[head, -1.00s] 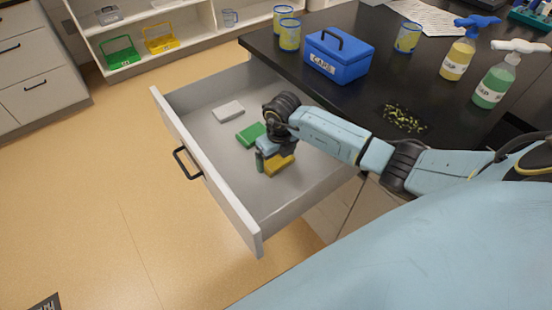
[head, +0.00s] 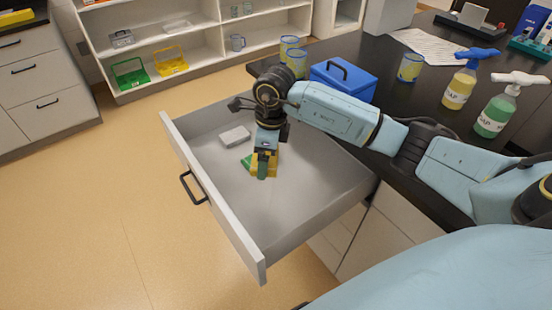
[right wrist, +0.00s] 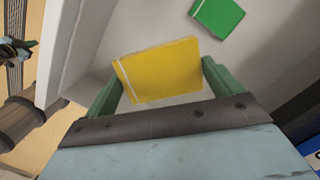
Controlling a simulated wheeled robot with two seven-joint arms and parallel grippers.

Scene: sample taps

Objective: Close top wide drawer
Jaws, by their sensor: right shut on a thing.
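The wide drawer is pulled out of the counter, with its white front panel (head: 218,203) and black handle (head: 193,188) over the floor. My right gripper (head: 263,170) points down inside the drawer opening. It is shut on a yellow block (head: 273,168), which also shows between the green fingers in the right wrist view (right wrist: 160,70). The block appears lifted off the drawer bottom. A green block (head: 246,161) lies on the drawer bottom, partly hidden behind the gripper; it also shows in the right wrist view (right wrist: 217,16). A light grey block (head: 235,135) lies farther back. My left gripper is out of view.
On the black counter (head: 425,95) stand a blue box (head: 343,78), yellow-blue cups (head: 410,67), and yellow (head: 459,88) and green (head: 495,113) pump bottles. Shelves (head: 200,45) with green and yellow baskets stand behind. The floor (head: 130,190) left of the drawer is clear.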

